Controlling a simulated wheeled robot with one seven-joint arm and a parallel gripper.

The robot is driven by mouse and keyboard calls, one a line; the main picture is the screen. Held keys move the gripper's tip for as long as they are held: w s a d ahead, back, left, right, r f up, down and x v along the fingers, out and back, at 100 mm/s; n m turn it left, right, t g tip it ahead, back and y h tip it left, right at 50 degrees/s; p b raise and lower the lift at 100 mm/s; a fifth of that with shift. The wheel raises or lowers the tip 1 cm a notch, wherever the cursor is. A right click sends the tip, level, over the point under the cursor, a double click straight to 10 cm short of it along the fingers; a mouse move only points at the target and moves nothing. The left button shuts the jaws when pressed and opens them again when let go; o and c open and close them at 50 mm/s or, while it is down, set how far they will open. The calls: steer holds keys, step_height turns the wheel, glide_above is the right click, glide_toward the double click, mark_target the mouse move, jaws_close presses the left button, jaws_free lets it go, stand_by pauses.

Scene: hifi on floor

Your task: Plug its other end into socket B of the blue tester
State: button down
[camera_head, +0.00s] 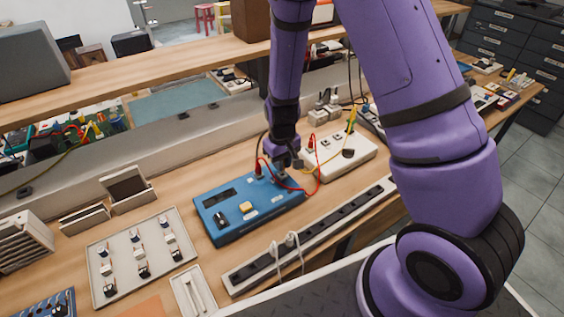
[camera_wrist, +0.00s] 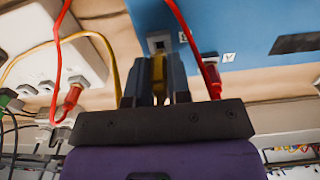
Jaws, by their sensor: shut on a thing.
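The blue tester (camera_head: 236,230) lies on the bench and fills the upper right of the wrist view (camera_wrist: 262,18). My gripper (camera_head: 284,168) is over its far right edge. In the wrist view my gripper (camera_wrist: 156,88) is shut on a yellow plug (camera_wrist: 158,72). The plug points at a square grey socket (camera_wrist: 158,42) on the tester; I cannot tell whether its tip is inside. The yellow cable (camera_wrist: 92,35) loops left to the white box (camera_head: 338,158), where a yellow plug (camera_head: 351,121) stands upright. The small socket labels are not readable.
A red cable (camera_head: 319,174) joins the white box and the tester; its plug (camera_wrist: 212,78) stands just right of my fingers. A black-topped power strip (camera_head: 318,232) lies in front. A tray of small parts (camera_head: 122,260) is at the left.

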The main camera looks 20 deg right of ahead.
steer(key=shift+f, duration=1)
stand_by(2.8)
steer(key=c, duration=1)
jaws_free()
steer(key=shift+r, duration=0.1)
steer(key=shift+r, duration=7.8)
